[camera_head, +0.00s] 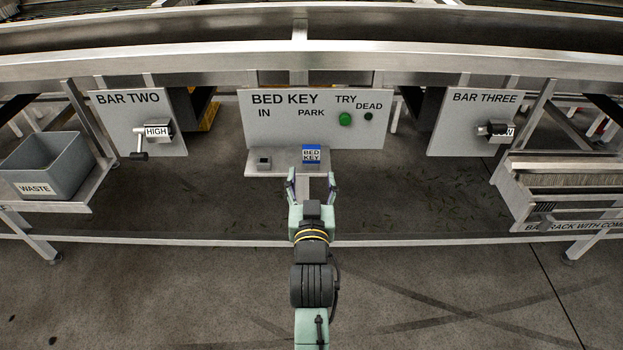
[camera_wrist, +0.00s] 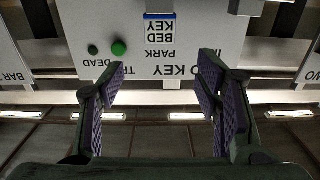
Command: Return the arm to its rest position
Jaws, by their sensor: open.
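My gripper (camera_head: 311,186) is open and empty in the head view, just in front of the small shelf below the BED KEY panel (camera_head: 375,105). In the wrist view, its two purple-padded fingers (camera_wrist: 160,110) stand wide apart with nothing between them. A blue and white block labelled BED KEY (camera_head: 311,154) stands on the shelf under the word PARK, just beyond my fingertips. It also shows upside down in the wrist view (camera_wrist: 160,28), beyond the gap between the fingers. My arm stretches straight forward from the bottom of the head view.
The BAR TWO panel (camera_head: 110,125) with a lever and a grey WASTE bin (camera_head: 50,165) are left. The BAR THREE panel (camera_head: 455,130) and a bar rack (camera_head: 570,190) are right. A low rail (camera_head: 450,240) crosses below my arm.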

